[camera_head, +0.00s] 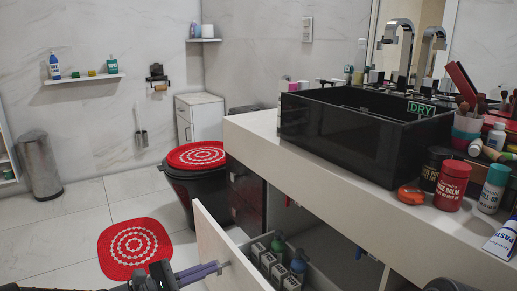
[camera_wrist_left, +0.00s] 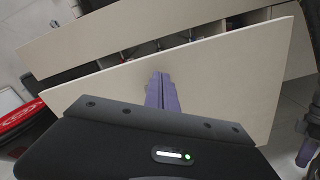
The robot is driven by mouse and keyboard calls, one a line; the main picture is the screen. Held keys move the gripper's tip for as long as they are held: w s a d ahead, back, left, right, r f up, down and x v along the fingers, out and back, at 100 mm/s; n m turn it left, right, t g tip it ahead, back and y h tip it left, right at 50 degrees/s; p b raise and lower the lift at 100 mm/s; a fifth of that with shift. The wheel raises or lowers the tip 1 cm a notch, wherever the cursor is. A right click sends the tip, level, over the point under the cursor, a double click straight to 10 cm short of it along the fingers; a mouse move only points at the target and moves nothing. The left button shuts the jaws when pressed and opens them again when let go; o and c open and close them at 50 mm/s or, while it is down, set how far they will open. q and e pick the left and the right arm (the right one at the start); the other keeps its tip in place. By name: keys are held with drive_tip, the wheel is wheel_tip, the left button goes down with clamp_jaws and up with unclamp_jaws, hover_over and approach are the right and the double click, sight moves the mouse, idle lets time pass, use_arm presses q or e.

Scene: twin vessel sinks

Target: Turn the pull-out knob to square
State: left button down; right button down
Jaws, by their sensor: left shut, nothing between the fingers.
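The pull-out (camera_head: 208,243) under the counter stands open, its pale front panel towards the floor side. Bottles show inside it. In the left wrist view the same pale panel (camera_wrist_left: 225,85) spans the picture, tilted. My left gripper (camera_head: 217,267) is shut, with its purple fingers reaching to the outer face of the panel. In the left wrist view the shut fingers (camera_wrist_left: 160,80) point at the panel's middle. I cannot make out the knob; the fingertips cover that part of the panel. Whether they touch it I cannot tell.
A black basin (camera_head: 335,135) sits on the white counter (camera_head: 255,135), with jars and bottles at right. A black toilet with a red patterned lid (camera_head: 197,156) stands behind the pull-out. A red mat (camera_head: 135,248) lies on the floor.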

use_arm(q)
drive_tip(key=shift+w+d, duration=0.35)
drive_tip(key=shift+d, duration=0.2)
drive_tip(key=shift+w+a+f, duration=0.1)
drive_tip(key=shift+w+f, duration=0.05)
drive_tip(key=shift+f, duration=0.1)
idle(0.5)
drive_tip(key=shift+r, duration=0.1)
drive_tip(key=shift+p, duration=0.65)
drive_tip(key=shift+w, duration=0.1)
drive_tip(key=shift+p, duration=0.3)
drive_tip(key=shift+s+r+p, duration=0.2)
drive_tip(key=shift+r+p, duration=0.15)
drive_tip(key=shift+r, duration=0.05)
